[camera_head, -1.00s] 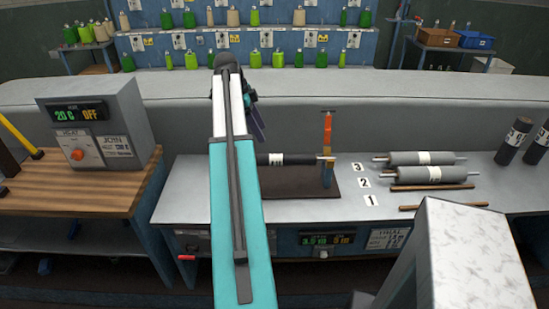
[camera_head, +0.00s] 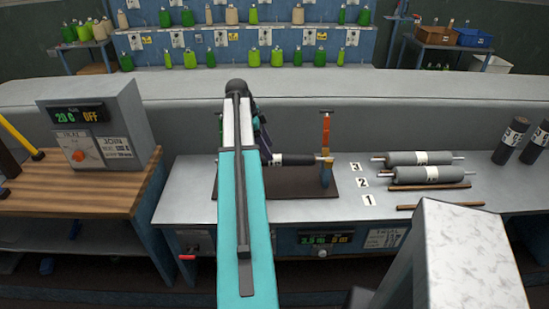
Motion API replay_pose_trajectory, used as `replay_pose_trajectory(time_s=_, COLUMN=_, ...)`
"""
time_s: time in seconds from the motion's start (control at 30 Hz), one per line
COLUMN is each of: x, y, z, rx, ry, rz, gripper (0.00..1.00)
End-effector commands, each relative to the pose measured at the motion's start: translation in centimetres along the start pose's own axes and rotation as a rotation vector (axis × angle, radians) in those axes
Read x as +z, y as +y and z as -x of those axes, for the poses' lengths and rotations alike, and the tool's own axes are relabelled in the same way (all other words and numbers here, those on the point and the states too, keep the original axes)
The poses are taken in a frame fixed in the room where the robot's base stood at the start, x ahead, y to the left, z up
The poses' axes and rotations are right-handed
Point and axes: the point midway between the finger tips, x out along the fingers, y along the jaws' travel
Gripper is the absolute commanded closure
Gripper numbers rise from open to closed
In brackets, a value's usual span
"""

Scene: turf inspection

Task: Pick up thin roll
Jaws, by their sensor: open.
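A slim black roll (camera_head: 297,160) with a white label lies level above the dark mat (camera_head: 300,183), its right end at an orange-topped post (camera_head: 326,150). My arm hides its left part. Two thicker grey rolls (camera_head: 420,157) with white labels lie on the bench at the right. Which roll the task means is not marked. My gripper (camera_head: 264,148) is partly hidden behind my arm; its dark part shows beside the black roll's label. It is open, and I cannot tell whether it touches the roll.
Number cards 1, 2 and 3 (camera_head: 362,183) lie left of the grey rolls. Thin brown rods (camera_head: 440,205) lie in front of them. Dark rolls (camera_head: 510,140) stand at the far right. A heater box (camera_head: 95,130) stands on the left wooden table.

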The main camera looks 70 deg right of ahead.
Motion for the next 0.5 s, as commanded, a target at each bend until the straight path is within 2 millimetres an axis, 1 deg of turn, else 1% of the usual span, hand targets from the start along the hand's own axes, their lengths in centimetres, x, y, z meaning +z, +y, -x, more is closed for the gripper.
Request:
replay_pose_trajectory(time_s=0.27, x=0.0, y=0.0, z=-0.1, rx=0.0, ry=0.0, rz=0.001, gripper=0.41)
replay_pose_trajectory(time_s=0.37, x=0.0, y=0.1, z=-0.5, rx=0.0, ry=0.0, rz=0.001, gripper=0.41)
replay_pose_trajectory(time_s=0.5, x=0.0, y=0.2, z=-1.6, rx=0.002, ry=0.0, rz=0.002, gripper=0.41)
